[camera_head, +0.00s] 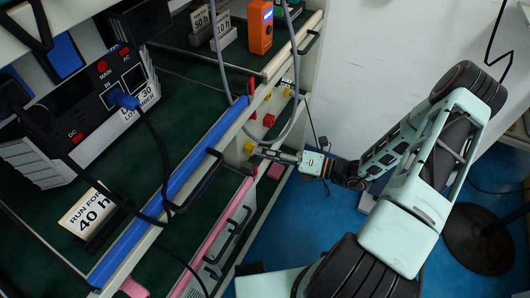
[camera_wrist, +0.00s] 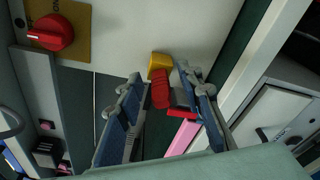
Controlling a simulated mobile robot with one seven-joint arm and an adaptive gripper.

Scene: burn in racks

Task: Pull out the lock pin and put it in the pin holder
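My gripper (camera_head: 258,152) reaches from the right to the front of the rack in the head view. In the wrist view my gripper (camera_wrist: 161,78) has its two fingers apart. Between them are a red grip-shaped piece (camera_wrist: 161,94), which looks like the lock pin, and a yellow block (camera_wrist: 160,63) at its far end. Gaps show between the fingers and the red piece. The yellow block also shows at the gripper's tip in the head view (camera_head: 248,148); the red piece is not clear there. I cannot clearly identify the pin holder.
A red rotary knob (camera_wrist: 52,32) on a yellow plate sits on the rack panel. A grey cable (camera_head: 228,75) loops near the rack's end post. The rack's blue rail (camera_head: 160,215) and pink rail (camera_head: 215,250) run alongside. Blue floor (camera_head: 285,215) lies open below my arm.

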